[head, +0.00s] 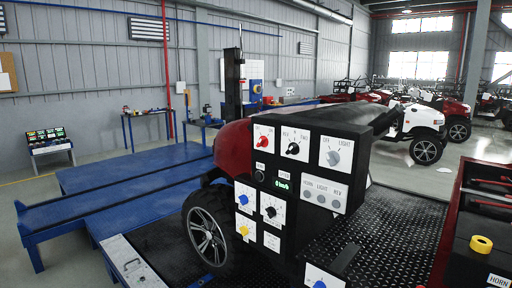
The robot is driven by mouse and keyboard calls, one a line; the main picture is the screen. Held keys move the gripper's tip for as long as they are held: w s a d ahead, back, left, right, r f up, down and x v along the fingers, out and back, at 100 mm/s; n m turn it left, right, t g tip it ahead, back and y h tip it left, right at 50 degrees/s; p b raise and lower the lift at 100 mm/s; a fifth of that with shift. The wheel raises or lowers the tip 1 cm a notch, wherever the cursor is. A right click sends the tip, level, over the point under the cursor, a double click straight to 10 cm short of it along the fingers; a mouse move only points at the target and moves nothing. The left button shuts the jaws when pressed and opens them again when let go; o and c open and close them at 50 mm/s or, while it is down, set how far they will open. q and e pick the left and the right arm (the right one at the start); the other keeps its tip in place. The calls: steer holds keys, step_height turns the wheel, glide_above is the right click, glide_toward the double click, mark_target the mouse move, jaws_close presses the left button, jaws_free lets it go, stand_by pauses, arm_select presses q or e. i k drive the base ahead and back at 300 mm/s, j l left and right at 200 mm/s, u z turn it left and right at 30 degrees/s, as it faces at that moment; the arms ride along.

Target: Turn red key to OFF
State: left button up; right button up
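The red key (263,142) is a small red knob on a white plate at the upper left of the black control panel (262,172). The plate has small markings around the knob, too small to read, so I cannot tell for certain which position it points to. Nothing touches the key. Neither of my grippers can be made out in the head view.
Beside the key are a black selector (293,149) and a grey light knob (333,158). Blue, black and yellow knobs sit lower on the panel. A wheel (208,236) stands left of it. A yellow ring-shaped part (481,244) is at the right. Space before the panel looks clear.

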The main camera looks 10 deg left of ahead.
mark_target(263, 142)
steer(key=k+z, duration=0.35)
steer(key=k+l+z, duration=0.1)
steer(key=z, duration=0.25)
steer(key=j+z, duration=0.25)
steer(key=z, duration=0.25)
steer(key=j+z, duration=0.25)
steer(key=z, duration=0.2)
steer(key=j, duration=1.1)
